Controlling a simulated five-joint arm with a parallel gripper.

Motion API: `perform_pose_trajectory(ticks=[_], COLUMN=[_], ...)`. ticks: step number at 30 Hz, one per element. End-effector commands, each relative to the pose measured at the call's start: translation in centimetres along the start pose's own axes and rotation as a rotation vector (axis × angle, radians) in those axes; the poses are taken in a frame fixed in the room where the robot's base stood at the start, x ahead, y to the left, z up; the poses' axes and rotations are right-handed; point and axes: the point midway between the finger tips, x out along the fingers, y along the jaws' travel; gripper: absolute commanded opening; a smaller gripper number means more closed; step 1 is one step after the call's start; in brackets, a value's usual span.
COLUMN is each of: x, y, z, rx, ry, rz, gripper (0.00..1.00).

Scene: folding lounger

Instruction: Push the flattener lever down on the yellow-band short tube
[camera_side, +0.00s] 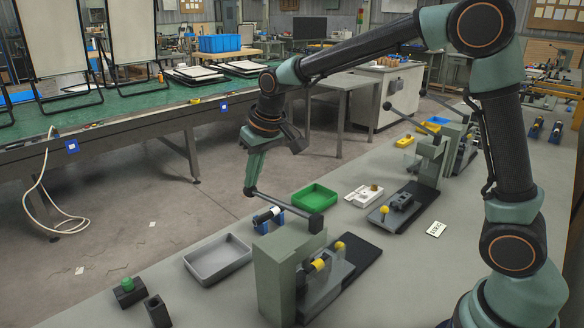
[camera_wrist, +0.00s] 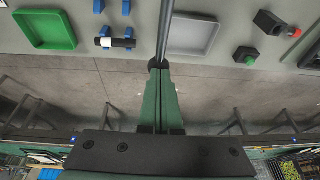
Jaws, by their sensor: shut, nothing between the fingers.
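The flattener (camera_side: 282,265) is a grey-green press at the front of the bench. Its lever (camera_side: 285,206) is a dark rod reaching from the press head to a round knob at its far end. The yellow-band short tube (camera_side: 318,264) lies in the press under the head, partly hidden by the frame. My gripper (camera_side: 249,187) is shut and empty, with its tips at the lever's knob end. In the wrist view my gripper (camera_wrist: 161,66) meets the dark knob, and the lever rod (camera_wrist: 165,30) runs on from it. I cannot tell whether they touch.
A white-banded tube (camera_side: 268,215) rests on blue supports beside the press. More presses with raised levers (camera_side: 405,117) stand farther along the bench. Beyond its edge is open floor.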

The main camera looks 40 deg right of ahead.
Motion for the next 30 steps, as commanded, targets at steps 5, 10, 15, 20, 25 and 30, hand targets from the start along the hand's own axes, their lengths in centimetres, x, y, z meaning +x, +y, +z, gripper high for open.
perform_pose_trajectory(ticks=[5,10,15,20,25,30], x=[-1.3,-2.4,-3.6,-4.7,-5.9,-7.1], y=[-0.1,-0.1,-0.2,-0.2,-0.3,-0.3], z=[-0.3,-0.7,-1.1,-1.4,-1.8,-2.2], rx=[0.0,0.0,0.0,0.0,0.0,0.0], ry=[0.0,0.0,0.0,0.001,0.0,0.0], rz=[0.0,0.0,0.0,0.0,0.0,0.0], gripper=[0.0,0.0,0.0,0.0,0.0,0.0])
